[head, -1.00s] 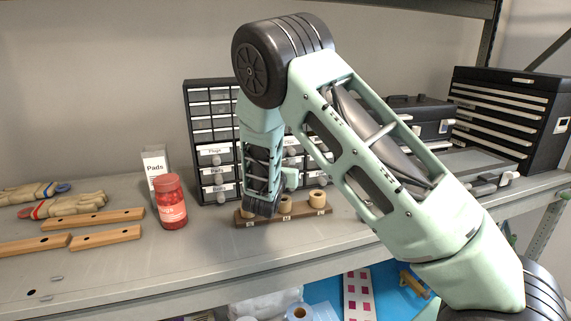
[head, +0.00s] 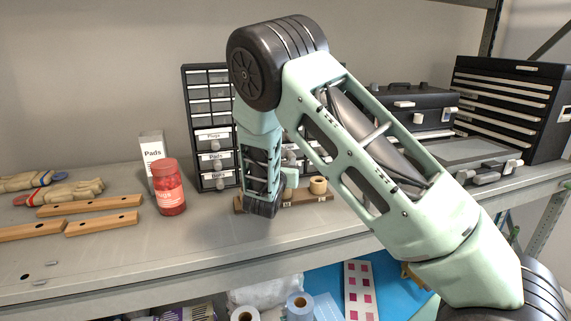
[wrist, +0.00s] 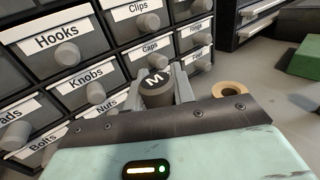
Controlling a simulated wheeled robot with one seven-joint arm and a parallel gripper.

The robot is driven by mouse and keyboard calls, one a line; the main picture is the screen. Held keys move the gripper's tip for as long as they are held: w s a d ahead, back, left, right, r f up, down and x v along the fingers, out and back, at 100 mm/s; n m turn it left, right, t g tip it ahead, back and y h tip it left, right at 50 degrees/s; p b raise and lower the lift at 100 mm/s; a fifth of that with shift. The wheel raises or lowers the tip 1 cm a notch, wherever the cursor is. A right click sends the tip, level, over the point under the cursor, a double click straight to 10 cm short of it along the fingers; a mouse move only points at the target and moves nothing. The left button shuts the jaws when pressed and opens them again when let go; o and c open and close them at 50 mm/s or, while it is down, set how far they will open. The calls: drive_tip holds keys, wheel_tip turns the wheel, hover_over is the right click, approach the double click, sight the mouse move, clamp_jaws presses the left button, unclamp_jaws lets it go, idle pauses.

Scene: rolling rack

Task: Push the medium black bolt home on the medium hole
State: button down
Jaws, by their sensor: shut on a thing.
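My gripper (head: 262,210) reaches down in front of the brown block (head: 322,196), covering much of its left part in the head view. In the wrist view my gripper's grey fingers (wrist: 158,90) are shut on a dark, round-headed bolt (wrist: 155,80) marked "M". The bolt is hidden in the head view behind my gripper. A tan ring (head: 319,185) stands on the block to the right of my gripper; a tan ring also shows in the wrist view (wrist: 230,89). The medium hole and the bolt's lower end are hidden, so I cannot tell how deep it sits.
A labelled drawer cabinet (head: 210,110) stands close behind the block. A black toolbox (head: 408,108) stands at right.

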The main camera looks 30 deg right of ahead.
drive_tip(key=shift+f+b, duration=1.65)
drive_tip(key=shift+f, duration=0.45)
drive_tip(key=shift+f, duration=0.2)
drive_tip(key=c, duration=1.1)
unclamp_jaws()
drive_tip(key=b+v, duration=0.4)
drive_tip(key=v, duration=1.3)
drive_tip(key=shift+s+a, duration=0.15)
